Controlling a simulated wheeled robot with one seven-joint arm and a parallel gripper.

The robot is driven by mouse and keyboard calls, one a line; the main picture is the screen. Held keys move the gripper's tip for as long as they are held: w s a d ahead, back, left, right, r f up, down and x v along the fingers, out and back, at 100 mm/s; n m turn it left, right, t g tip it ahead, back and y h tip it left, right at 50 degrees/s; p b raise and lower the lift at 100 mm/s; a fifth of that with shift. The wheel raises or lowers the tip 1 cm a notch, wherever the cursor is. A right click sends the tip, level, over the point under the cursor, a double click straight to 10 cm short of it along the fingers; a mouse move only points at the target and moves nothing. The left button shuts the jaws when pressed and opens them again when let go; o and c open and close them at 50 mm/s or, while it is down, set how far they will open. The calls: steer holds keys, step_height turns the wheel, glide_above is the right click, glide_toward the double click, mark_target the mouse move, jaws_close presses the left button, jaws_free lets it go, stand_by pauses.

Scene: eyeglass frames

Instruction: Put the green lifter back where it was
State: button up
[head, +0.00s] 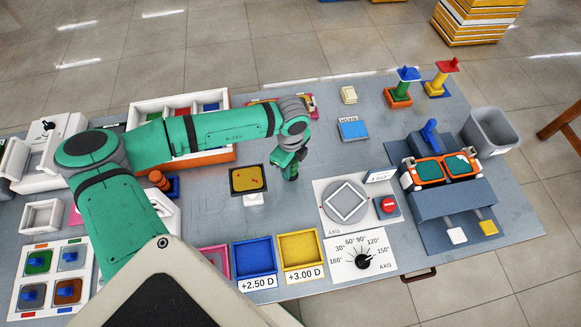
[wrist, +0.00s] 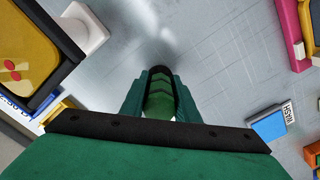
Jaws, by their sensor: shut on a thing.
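My gripper (head: 290,174) is near the middle of the table, pointing down, just right of a dark-framed yellow panel. In the wrist view my gripper (wrist: 161,82) is shut on a green piece, which I take to be the green lifter (wrist: 158,105). Only part of it shows between the dark fingers, and the table surface is seen beyond it. In the head view the held piece cannot be told apart from the green gripper. How high it is above the table is hard to tell.
The yellow panel (head: 248,179) stands close left. A white tray (head: 82,246) with several coloured pads is front left. Blue (head: 253,255) and yellow (head: 300,244) bins sit in front. A dial (head: 363,261), round stage (head: 347,202) and orange eyeglass frame (head: 430,172) are right. Bare table lies behind the stage.

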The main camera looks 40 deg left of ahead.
steer(key=shift+f, duration=0.25)
steer(key=shift+f, duration=0.2)
steer(key=o, duration=1.1)
steer(key=shift+r, duration=0.1)
step_height(320, 180, up, 12)
steer(key=shift+r, duration=0.1)
steer(key=shift+w, duration=0.1)
steer(key=shift+d, duration=0.1)
